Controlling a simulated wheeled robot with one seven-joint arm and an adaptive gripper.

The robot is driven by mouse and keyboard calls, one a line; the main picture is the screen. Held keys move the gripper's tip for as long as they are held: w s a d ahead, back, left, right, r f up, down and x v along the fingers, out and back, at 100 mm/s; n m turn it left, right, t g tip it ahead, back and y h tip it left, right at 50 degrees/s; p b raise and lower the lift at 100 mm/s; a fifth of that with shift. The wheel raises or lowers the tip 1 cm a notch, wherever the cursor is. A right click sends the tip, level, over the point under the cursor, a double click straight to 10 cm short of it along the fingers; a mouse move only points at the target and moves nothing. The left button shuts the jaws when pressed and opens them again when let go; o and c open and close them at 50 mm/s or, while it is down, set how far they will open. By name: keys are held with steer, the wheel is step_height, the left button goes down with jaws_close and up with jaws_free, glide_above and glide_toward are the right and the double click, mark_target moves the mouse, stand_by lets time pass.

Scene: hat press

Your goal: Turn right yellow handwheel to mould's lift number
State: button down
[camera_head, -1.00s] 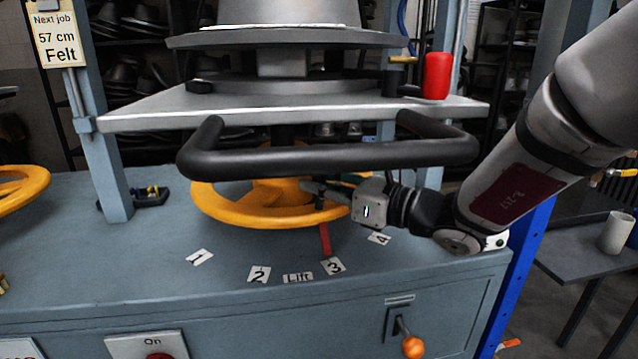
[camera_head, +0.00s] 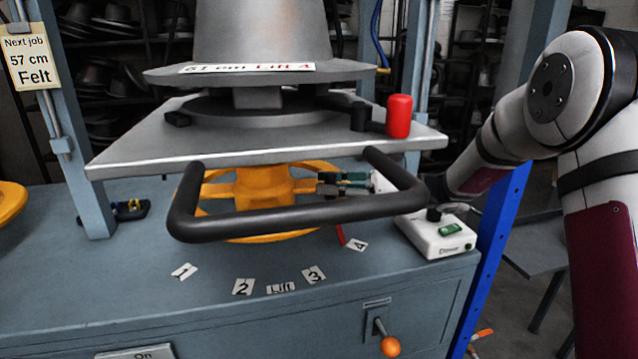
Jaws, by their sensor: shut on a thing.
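The right yellow handwheel (camera_head: 252,188) sits under the press plate, partly hidden by the black bar handle. My gripper (camera_head: 328,184) is shut on the handwheel at its right side, seen behind the bar. A red pointer (camera_head: 340,235) sticks out below the wheel, just left of the number 4 card (camera_head: 357,245). Cards 1 (camera_head: 184,272), 2 (camera_head: 243,287) and 3 (camera_head: 314,273) lie along an arc with the Lift card (camera_head: 281,288). The grey mould (camera_head: 262,30) has a label (camera_head: 248,68) ending in "Lift 4"; its first digit is partly cut off.
The black bar handle (camera_head: 290,222) juts out in front of the wheel. A red cylinder knob (camera_head: 399,116) stands on the plate's right corner. A white box (camera_head: 436,235) sits right of the wheel. An orange-tipped lever (camera_head: 390,346) is on the bench front. Another yellow wheel (camera_head: 10,203) is at far left.

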steer(key=shift+w+d+p, duration=0.25)
steer(key=shift+w+d, duration=0.1)
steer(key=shift+w, duration=0.2)
steer(key=shift+w+d+p, duration=0.2)
steer(key=shift+w+d, duration=0.15)
steer(key=shift+w, duration=0.2)
steer(key=shift+r, duration=0.1)
steer(key=c, duration=1.4)
jaws_free()
steer(key=shift+c, duration=0.2)
steer(key=shift+a, duration=0.1)
steer(key=s+d, duration=0.1)
steer(key=d, duration=0.6)
steer(key=shift+d, duration=0.25)
